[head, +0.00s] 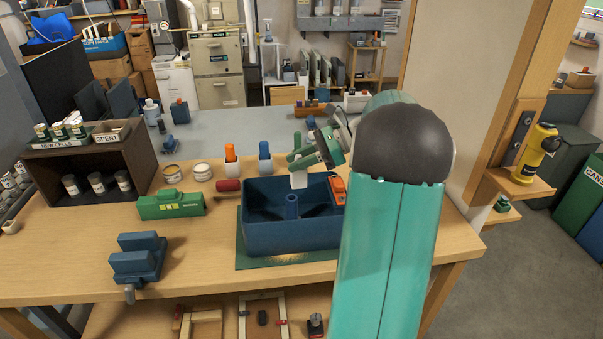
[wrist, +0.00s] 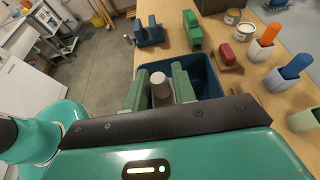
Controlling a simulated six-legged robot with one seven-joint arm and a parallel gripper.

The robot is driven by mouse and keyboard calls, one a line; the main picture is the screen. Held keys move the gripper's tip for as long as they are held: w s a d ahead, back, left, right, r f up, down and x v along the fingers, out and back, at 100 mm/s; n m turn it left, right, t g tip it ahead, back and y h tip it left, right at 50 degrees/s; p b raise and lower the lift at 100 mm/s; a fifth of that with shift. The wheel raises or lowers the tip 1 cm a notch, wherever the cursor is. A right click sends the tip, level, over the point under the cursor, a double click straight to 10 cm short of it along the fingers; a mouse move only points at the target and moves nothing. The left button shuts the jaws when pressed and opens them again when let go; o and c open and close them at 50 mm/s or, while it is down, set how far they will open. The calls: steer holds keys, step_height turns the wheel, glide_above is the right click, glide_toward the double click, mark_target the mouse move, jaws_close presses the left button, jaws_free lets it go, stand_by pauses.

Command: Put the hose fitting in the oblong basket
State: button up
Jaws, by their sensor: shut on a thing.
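The hose fitting, a pale grey-white cylinder (wrist: 160,88), sits between the two green fingers of my gripper (wrist: 159,92) in the wrist view. In the head view my gripper (head: 299,162) hangs over the back part of the dark blue oblong basket (head: 270,236), with the pale lower end of the fitting (head: 299,180) showing beneath it. My gripper is shut on the fitting. The basket stands on a green mat and has a blue post (head: 291,206) inside. The basket also shows behind the fingers in the wrist view (wrist: 208,78). Part of its right side is hidden by my arm.
An orange tool (head: 338,188) is at the basket's right rim. A green block (head: 170,205), a red roller (head: 227,186), cans and cups holding orange and blue handles (head: 265,151) stand left and behind. A blue vise-like block (head: 137,259) is front left. The front bench between is clear.

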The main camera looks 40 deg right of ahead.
mark_target(301, 174)
steer(key=shift+w+d+f, duration=0.25)
steer(key=shift+d+f, duration=0.25)
steer(key=shift+f, duration=0.2)
steer(key=shift+w+d+f, duration=0.1)
steer(key=shift+f, duration=0.8)
steer(key=shift+w+d+f, duration=0.1)
steer(key=shift+f, duration=0.75)
steer(key=shift+s+f, duration=0.1)
steer(key=shift+f, duration=0.1)
steer(key=o, duration=1)
